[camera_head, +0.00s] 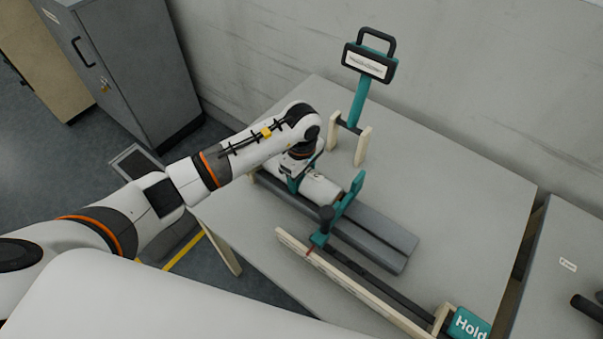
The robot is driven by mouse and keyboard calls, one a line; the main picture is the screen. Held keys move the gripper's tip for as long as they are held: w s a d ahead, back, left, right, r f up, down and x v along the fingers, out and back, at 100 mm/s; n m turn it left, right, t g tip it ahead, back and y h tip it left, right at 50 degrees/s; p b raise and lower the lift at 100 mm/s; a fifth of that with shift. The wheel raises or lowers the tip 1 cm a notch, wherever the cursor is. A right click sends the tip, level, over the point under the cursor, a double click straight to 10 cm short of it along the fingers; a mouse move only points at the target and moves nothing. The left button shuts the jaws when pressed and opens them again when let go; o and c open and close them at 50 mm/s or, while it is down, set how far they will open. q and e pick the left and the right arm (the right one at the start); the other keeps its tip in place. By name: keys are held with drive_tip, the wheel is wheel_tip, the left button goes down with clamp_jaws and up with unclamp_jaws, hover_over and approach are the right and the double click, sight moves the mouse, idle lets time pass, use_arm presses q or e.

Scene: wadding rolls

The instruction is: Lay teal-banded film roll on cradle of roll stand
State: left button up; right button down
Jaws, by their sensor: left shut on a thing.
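My left arm reaches in from the left, and its gripper (299,172) is low over the table, pointing down. It is shut on a whitish roll (321,190), which lies roughly level. A bit of teal shows near the jaws, but the arm hides part of the roll, and I cannot tell whether this teal is its band. A teal bracket (349,196) stands at the roll's right end; I cannot tell whether they touch. Behind stands a teal post with a sign (367,63) and two pale wooden uprights (362,146). My right gripper is not in view.
Long grey bars (385,240) lie on the grey table (470,200). In front are a pale wooden rail (350,285), a black knob (325,214) and a teal "Hold" sign (468,325). The table's right side is clear. A grey cabinet (130,70) stands at left.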

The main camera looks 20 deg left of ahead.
use_arm(q)
drive_tip(key=shift+f+b, duration=0.5)
drive_tip(key=shift+b, duration=0.1)
drive_tip(key=shift+f, duration=0.1)
drive_tip(key=o, duration=1.5)
drive_tip(key=shift+s, duration=0.1)
drive_tip(key=shift+c, duration=0.2)
drive_tip(key=shift+o, duration=0.2)
drive_tip(key=shift+r+p, duration=0.75)
drive_tip(key=shift+r, duration=0.1)
wheel_tip(320, 180, up, 11)
drive_tip(key=b, duration=0.3)
drive_tip(key=shift+r, duration=0.3)
